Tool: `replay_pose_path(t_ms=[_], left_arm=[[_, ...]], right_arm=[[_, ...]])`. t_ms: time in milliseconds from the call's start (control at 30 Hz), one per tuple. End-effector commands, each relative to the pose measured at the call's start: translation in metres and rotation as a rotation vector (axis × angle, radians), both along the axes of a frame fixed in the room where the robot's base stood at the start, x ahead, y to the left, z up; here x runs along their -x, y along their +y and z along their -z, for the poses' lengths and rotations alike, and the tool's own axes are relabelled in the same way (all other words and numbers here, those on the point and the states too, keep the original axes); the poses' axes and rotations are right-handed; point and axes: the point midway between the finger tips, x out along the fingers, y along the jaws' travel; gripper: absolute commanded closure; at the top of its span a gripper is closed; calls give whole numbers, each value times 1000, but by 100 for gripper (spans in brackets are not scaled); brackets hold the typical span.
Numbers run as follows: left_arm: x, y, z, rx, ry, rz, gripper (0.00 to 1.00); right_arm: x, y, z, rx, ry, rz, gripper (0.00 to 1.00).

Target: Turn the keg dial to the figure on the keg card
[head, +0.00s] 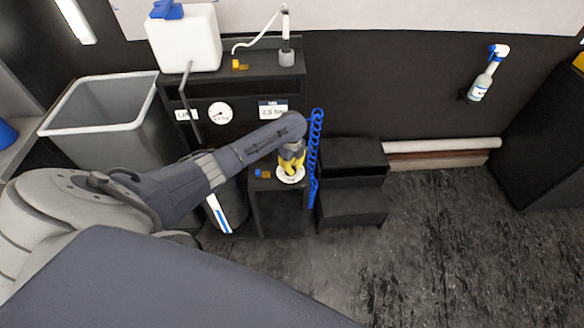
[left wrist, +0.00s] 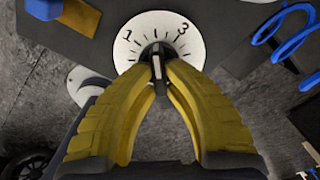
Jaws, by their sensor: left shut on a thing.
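The keg dial is a round white plate (head: 291,180) on top of a small dark cabinet. In the left wrist view the dial plate (left wrist: 153,24) shows the figures 1 and 3 with tick marks; its lower part is hidden by my fingers. My left gripper (head: 291,168) comes down over it. Its yellow fingers are shut on the dark centre knob (left wrist: 157,50), which carries a pale line. The keg card (head: 273,110) hangs on the dark rack behind; its small print seems to read 2.0 bar.
A round gauge (head: 219,113) and a line label (head: 184,115) are on the rack. A blue coiled hose (head: 315,150) hangs close right of the dial. A black step stool (head: 352,205) stands further right. A grey bin (head: 98,112) stands at left. Floor at right is clear.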

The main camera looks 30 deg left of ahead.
Motion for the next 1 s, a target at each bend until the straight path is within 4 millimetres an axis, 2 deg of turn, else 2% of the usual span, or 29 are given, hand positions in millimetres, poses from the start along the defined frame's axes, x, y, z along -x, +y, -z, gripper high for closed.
replay_pose_path(t_ms=[200, 233, 400, 767, 1000], left_arm=[[1, 0, 1, 1, 1, 0, 100], [1, 0, 1, 1, 1, 0, 84], [0, 0, 0, 1, 1, -1, 65], [0, 0, -6, 1, -1, 0, 65], [-1, 1, -41, 0, -3, 0, 65]], right_arm=[[0, 0, 0, 0, 0, 0, 56], [0, 0, 0, 0, 0, 0, 56], [0, 0, 0, 0, 0, 0, 56], [-1, -2, 0, 2, -1, 0, 56], [0, -1, 0, 1, 0, 0, 56]])
